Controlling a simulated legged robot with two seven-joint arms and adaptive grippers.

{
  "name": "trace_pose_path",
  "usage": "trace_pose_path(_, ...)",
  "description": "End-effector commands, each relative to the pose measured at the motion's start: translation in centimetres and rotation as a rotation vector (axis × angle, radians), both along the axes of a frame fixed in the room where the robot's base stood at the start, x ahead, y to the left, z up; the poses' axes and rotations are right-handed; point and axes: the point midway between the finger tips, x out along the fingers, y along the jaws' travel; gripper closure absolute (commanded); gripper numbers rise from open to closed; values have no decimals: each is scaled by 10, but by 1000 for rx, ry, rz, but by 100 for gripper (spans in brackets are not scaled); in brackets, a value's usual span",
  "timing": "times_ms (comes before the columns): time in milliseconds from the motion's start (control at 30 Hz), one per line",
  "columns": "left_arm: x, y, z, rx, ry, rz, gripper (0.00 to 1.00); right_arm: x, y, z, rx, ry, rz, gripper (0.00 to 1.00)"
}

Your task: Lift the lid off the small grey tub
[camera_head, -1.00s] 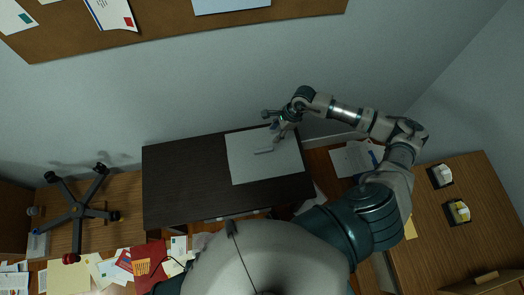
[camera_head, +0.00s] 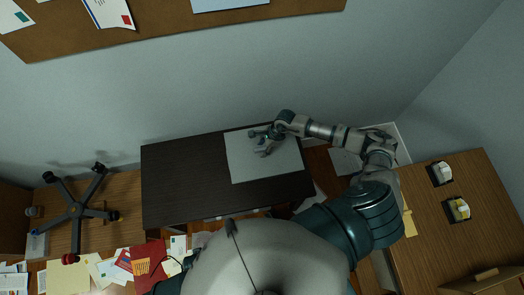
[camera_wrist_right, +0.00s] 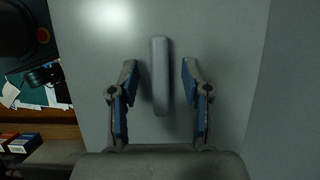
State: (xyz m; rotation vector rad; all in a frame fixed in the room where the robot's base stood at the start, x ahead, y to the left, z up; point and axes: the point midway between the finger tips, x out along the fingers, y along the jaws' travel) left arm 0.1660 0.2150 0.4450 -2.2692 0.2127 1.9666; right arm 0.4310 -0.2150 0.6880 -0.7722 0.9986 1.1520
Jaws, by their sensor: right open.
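The small grey tub shows in the head view as a pale grey square top, its lid (camera_head: 250,172), on the dark table. Its side walls cannot be made out from above. In the right wrist view the flat lid (camera_wrist_right: 225,120) fills most of the picture. A pale bar handle (camera_wrist_right: 160,75) stands up from it. My right gripper (camera_head: 257,143) is over the lid, its fingers spread. In the wrist view the blue-padded fingers (camera_wrist_right: 158,90) stand either side of the handle, with a gap on both sides. My left gripper is not in view.
The dark table (camera_head: 185,185) is bare left of the tub. A wall with a corkboard (camera_head: 180,20) rises behind it. A wooden desk (camera_head: 450,235) stands at the right, a chair base (camera_head: 77,208) at the left. Papers (camera_head: 100,272) litter the floor.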

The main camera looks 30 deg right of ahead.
Motion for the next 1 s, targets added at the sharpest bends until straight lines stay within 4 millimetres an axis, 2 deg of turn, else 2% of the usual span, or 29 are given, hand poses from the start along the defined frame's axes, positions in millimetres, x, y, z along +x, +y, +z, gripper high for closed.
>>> trace_pose_path(100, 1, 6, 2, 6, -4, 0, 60, 0, -1, 0, 0, 0, -1, 52)
trace_pose_path(300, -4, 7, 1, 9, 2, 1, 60, 0, -1, 0, 0, 0, -1, 100)
trace_pose_path(767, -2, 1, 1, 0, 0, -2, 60, 0, 0, 6, -1, -1, 1, 100)
trace_pose_path(867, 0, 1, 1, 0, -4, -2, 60, 0, -1, 15, -1, -1, 1, 100)
trace_pose_path(1000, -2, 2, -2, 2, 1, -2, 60, 1, -1, 38, -1, -4, 2, 100)
